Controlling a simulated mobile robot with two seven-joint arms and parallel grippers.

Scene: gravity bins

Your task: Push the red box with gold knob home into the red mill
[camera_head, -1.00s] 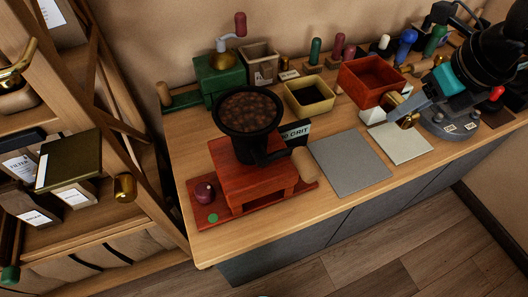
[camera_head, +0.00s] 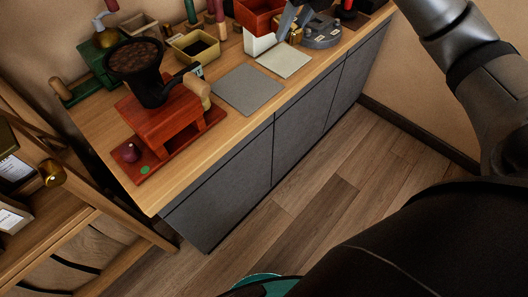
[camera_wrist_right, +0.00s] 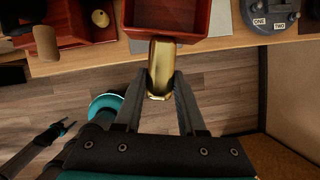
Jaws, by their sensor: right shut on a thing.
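The red mill (camera_head: 158,122) stands on the counter with a black hopper of beans on top and a wooden crank grip at its right. Part of it shows at the upper left of the right wrist view (camera_wrist_right: 75,18). The red box (camera_head: 256,14) is at the back, right of the mill and apart from it. My right gripper (camera_head: 294,28) is shut on its gold knob, which is clear between the fingers in the right wrist view (camera_wrist_right: 161,68). The open-topped red box (camera_wrist_right: 183,17) lies just beyond the knob. What looks like my left gripper (camera_wrist_right: 50,140) shows small; its jaw state is unclear.
A grey mat (camera_head: 248,90) and a pale pad (camera_head: 284,60) lie on the counter between mill and right end. A yellow bin (camera_head: 194,46) stands behind. A round grey base (camera_head: 322,32) is right of the box. A wooden shelf (camera_head: 70,225) stands left.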

